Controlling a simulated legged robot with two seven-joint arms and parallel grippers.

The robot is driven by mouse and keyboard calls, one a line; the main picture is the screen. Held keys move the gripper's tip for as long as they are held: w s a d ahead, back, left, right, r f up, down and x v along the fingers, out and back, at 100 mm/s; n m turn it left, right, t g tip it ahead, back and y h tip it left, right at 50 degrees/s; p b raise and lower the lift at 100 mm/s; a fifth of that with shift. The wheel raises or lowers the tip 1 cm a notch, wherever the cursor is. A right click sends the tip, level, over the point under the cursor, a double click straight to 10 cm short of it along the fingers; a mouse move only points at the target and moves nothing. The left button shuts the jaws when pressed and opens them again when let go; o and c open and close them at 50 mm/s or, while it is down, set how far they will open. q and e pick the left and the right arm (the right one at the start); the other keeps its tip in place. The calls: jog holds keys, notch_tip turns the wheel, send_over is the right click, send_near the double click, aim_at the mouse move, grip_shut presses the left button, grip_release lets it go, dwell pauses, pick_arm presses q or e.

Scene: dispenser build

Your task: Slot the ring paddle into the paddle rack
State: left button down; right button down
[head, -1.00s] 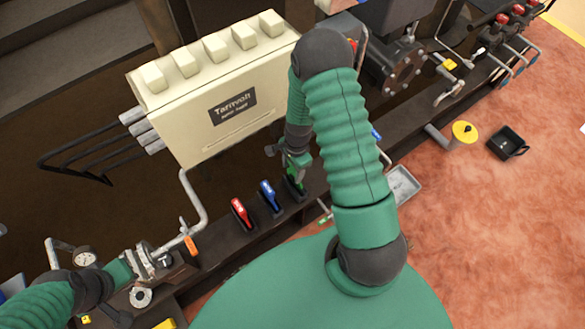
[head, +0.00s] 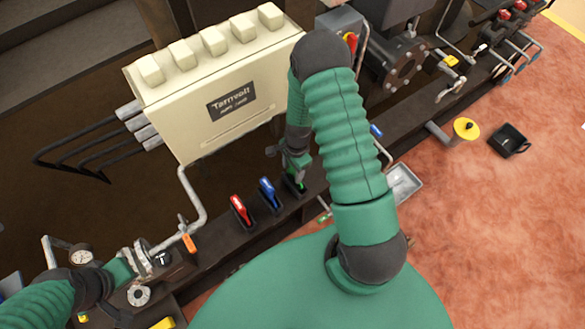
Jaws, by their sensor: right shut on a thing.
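My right gripper (head: 296,172) points down, closed on a small green-handled piece (head: 298,182) at a black holder on the dark bench. Red (head: 238,206) and blue (head: 267,191) handles stand upright in similar black holders to its left. I cannot tell whether these holders form the paddle rack, or whether the green piece is the ring paddle; the jaws hide part of it. A pale ring-shaped piece (head: 139,295) lies at the lower left, below the end of my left arm. My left gripper (head: 150,257) is by a pipe flange; its fingers are unclear.
A cream cabinet (head: 228,95) stands behind the holders, with a bent grey pipe (head: 190,195) beside it. An orange handle (head: 189,243) is on the bench. The reddish floor is mostly clear.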

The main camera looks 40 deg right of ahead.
jog(key=shift+f, duration=0.25)
dwell(0.3)
jog(key=shift+f+b, duration=0.45)
jog(key=shift+f, duration=0.2)
grip_release()
dwell(0.4)
jog(key=shift+r+p, duration=3.75)
jog(key=shift+r, duration=0.3)
